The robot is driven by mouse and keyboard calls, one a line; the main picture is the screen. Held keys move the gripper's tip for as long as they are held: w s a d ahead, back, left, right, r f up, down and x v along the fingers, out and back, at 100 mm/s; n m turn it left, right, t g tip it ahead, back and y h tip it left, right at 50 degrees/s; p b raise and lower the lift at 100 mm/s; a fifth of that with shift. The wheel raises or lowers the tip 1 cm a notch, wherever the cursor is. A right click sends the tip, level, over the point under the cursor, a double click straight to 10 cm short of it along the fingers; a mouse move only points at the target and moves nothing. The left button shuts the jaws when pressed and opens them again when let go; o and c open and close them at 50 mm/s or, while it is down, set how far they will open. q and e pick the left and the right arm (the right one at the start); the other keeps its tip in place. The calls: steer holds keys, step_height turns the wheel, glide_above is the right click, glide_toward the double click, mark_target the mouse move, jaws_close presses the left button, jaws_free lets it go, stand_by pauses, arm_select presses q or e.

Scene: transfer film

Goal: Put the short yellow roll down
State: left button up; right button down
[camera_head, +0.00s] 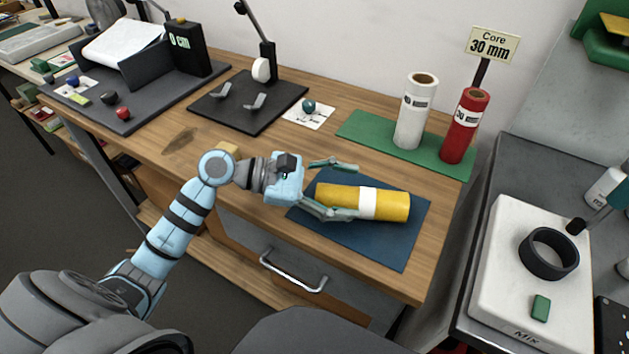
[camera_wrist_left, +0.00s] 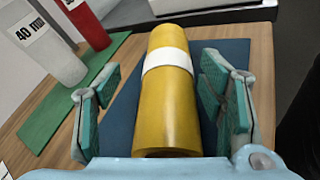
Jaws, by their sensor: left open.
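The short yellow roll (camera_head: 392,205) has a white band around its middle and lies on its side on the dark blue mat (camera_head: 390,247). My left gripper (camera_head: 345,189) is open at the roll's left end, with one finger on each side. In the left wrist view the roll (camera_wrist_left: 170,110) lies between the spread fingers of the gripper (camera_wrist_left: 160,110), with a gap on each side. The blue mat (camera_wrist_left: 122,118) shows beneath it. My right gripper is not in view.
A white roll (camera_head: 412,115) and a red roll (camera_head: 464,130) stand upright on a green mat (camera_head: 365,130) behind, by a "Core 30 mm" sign (camera_head: 490,45). A white device (camera_head: 500,290) with a black ring stands at right. Bare wood surrounds the blue mat.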

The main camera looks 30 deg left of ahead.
arm_select(q)
steer(key=p+v, duration=0.1)
steer(key=v, duration=0.9)
steer(key=shift+s+a+r, duration=0.1)
steer(key=shift+a+r, duration=0.05)
steer(key=shift+a, duration=0.05)
